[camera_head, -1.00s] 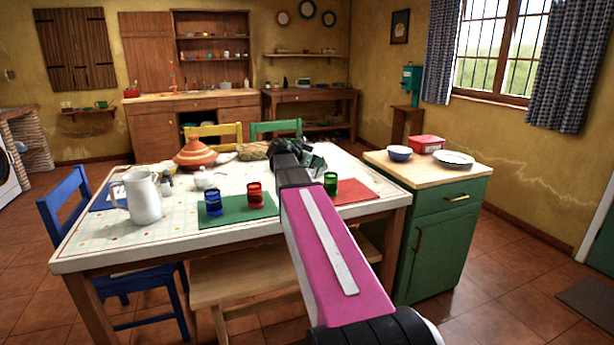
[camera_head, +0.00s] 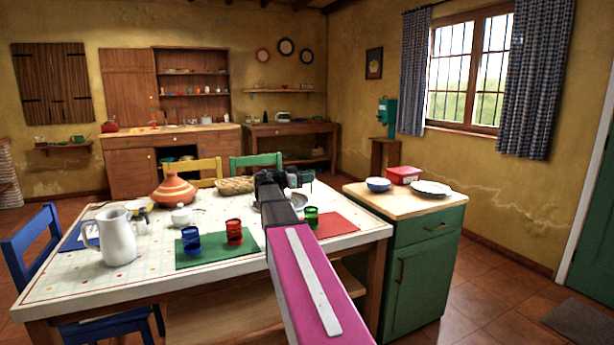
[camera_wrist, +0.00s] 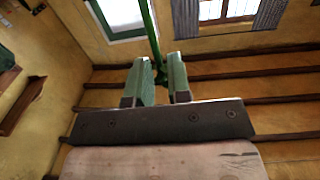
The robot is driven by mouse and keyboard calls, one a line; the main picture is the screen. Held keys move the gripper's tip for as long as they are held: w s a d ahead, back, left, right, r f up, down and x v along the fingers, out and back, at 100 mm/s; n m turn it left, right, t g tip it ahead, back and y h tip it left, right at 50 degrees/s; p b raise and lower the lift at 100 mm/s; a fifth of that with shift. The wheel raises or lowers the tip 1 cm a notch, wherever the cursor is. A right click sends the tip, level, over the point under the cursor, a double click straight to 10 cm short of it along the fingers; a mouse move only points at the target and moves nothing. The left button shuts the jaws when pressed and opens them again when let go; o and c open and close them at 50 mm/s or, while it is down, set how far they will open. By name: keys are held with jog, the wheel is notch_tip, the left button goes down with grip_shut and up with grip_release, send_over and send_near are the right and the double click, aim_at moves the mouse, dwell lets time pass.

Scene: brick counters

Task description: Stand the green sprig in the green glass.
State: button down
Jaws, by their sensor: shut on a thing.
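The green glass (camera_head: 311,216) stands on the table, on the red placemat's left side, just right of my pink arm. My gripper (camera_head: 303,179) is beyond it, over the far right part of the table, small and dark in the head view. In the wrist view my gripper (camera_wrist: 167,84) has its two green-grey fingers close together around the thin green stem of the sprig (camera_wrist: 151,35). The stem runs up out of the top of that view. The sprig cannot be made out clearly in the head view.
A blue glass (camera_head: 191,240) and a red glass (camera_head: 234,231) stand on the green placemat (camera_head: 209,256). A white pitcher (camera_head: 117,238), a white teapot (camera_head: 181,215) and an orange tagine (camera_head: 174,190) stand further left. A green cabinet (camera_head: 412,285) stands right of the table.

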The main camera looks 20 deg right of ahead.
notch_tip(320, 180, down, 8)
jog(key=shift+f, duration=0.25)
dwell(1.0)
jog(key=c, duration=0.5)
grip_release()
dwell(0.3)
dwell(0.3)
notch_tip(320, 180, up, 7)
dwell(1.1)
jog(key=shift+s+f, duration=0.1)
